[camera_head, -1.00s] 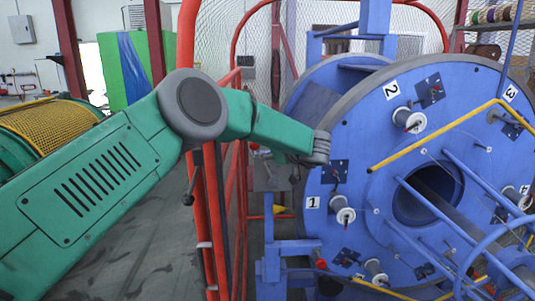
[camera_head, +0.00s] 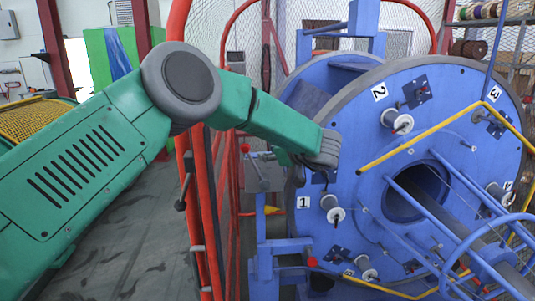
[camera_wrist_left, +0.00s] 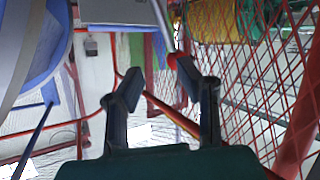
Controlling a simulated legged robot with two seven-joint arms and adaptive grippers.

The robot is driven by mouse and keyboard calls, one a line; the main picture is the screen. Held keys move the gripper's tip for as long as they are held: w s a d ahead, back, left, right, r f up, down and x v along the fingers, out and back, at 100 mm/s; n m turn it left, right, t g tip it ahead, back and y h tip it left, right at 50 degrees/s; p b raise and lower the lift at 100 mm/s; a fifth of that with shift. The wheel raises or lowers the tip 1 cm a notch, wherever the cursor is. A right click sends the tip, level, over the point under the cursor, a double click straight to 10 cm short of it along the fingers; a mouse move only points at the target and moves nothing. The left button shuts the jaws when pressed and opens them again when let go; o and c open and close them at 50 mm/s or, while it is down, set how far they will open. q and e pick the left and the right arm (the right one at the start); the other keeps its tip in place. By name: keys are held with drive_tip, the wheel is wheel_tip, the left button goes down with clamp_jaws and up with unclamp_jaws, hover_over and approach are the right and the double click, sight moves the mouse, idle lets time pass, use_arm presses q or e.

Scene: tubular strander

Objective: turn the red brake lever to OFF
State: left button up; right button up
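The brake lever is a thin metal bar with a red knob (camera_head: 245,148), standing left of the blue strander wheel in the head view. A red knob (camera_wrist_left: 171,62) on a grey bar also shows in the left wrist view, close to the right-hand finger's tip. My left gripper (camera_wrist_left: 157,80) is open with nothing between its fingers. I cannot tell whether a finger touches the knob. In the head view my left forearm ends right of the lever, in front of the wheel, and hides most of the gripper. My right gripper is not in view.
The blue wheel (camera_head: 345,185) with numbered bobbins fills the right side. A second red knob (camera_head: 312,262) sits low before it. A red guard frame with mesh (camera_head: 205,220) stands left of the lever. Yellow bars (camera_head: 420,139) cross the wheel. Grey floor lies at left.

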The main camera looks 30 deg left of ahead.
use_arm(q)
drive_tip(key=v, duration=0.7)
drive_tip(key=shift+s+r, duration=0.35)
drive_tip(key=shift+r, duration=0.1)
drive_tip(key=shift+d, duration=0.1)
idle(0.3)
drive_tip(key=v, duration=1.1)
drive_tip(key=shift+d, duration=0.4)
drive_tip(key=shift+s, duration=0.1)
